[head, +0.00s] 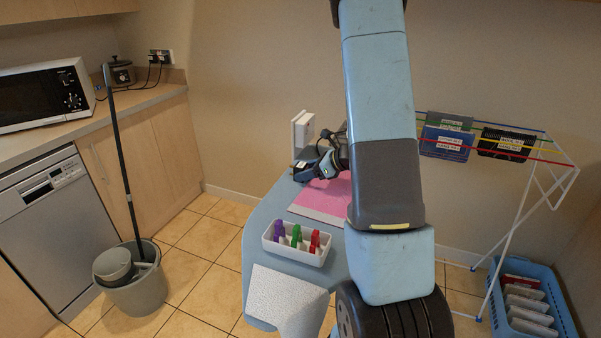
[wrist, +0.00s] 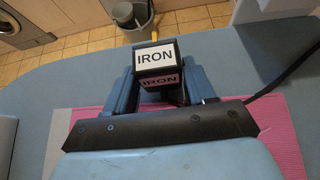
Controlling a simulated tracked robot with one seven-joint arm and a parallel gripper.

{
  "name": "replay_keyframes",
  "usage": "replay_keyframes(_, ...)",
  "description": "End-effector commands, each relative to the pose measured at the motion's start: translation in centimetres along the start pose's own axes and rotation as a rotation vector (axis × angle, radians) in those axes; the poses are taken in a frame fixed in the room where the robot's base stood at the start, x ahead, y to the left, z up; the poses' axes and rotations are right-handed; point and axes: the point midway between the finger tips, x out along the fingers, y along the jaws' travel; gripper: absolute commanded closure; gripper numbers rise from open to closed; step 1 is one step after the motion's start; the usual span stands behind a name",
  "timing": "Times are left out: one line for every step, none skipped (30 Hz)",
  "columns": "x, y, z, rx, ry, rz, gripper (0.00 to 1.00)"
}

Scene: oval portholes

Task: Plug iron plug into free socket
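The iron plug (wrist: 158,57) is a black block with white IRON labels. It sits between the blue fingers of my gripper (wrist: 162,82) in the wrist view, with a finger against each side. A black cable (wrist: 290,72) runs off to the right. In the head view my gripper (head: 318,170) is low over the far end of the ironing board, and the plug is hard to make out there. A wall socket (head: 160,57) above the counter at the back left has black plugs and cables in it. Whether any outlet is free is too small to tell.
The blue ironing board (head: 258,215) carries a pink cloth (head: 318,205), a white tray of coloured clips (head: 296,243) and a white speckled cloth (head: 285,295). A white box (head: 303,130) is at the wall. A mop bucket (head: 135,280) stands left, a drying rack (head: 545,165) right.

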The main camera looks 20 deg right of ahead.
Motion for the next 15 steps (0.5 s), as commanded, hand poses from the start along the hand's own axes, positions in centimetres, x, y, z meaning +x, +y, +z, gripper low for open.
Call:
replay_keyframes(0.00, 0.00, -0.01, 0.000, 0.000, 0.000, 0.51)
replay_keyframes(0.00, 0.00, -0.01, 0.000, 0.000, 0.000, 0.54)
replay_keyframes(0.00, 0.00, -0.01, 0.000, 0.000, 0.000, 0.58)
replay_keyframes(0.00, 0.00, -0.01, 0.000, 0.000, 0.000, 0.60)
replay_keyframes(0.00, 0.00, -0.01, 0.000, 0.000, 0.000, 0.63)
replay_keyframes(0.00, 0.00, -0.01, 0.000, 0.000, 0.000, 0.67)
replay_keyframes(0.00, 0.00, -0.01, 0.000, 0.000, 0.000, 0.70)
replay_keyframes(0.00, 0.00, -0.01, 0.000, 0.000, 0.000, 0.73)
replay_keyframes(0.00, 0.00, -0.01, 0.000, 0.000, 0.000, 0.77)
replay_keyframes(0.00, 0.00, -0.01, 0.000, 0.000, 0.000, 0.80)
replay_keyframes(0.00, 0.00, -0.01, 0.000, 0.000, 0.000, 0.82)
replay_keyframes(0.00, 0.00, -0.01, 0.000, 0.000, 0.000, 0.86)
replay_keyframes(0.00, -0.01, 0.00, 0.000, 0.000, 0.000, 0.86)
replay_keyframes(-0.01, -0.01, 0.01, 0.000, 0.000, 0.000, 0.86)
replay_keyframes(-0.03, -0.01, 0.03, 0.000, 0.000, 0.000, 0.86)
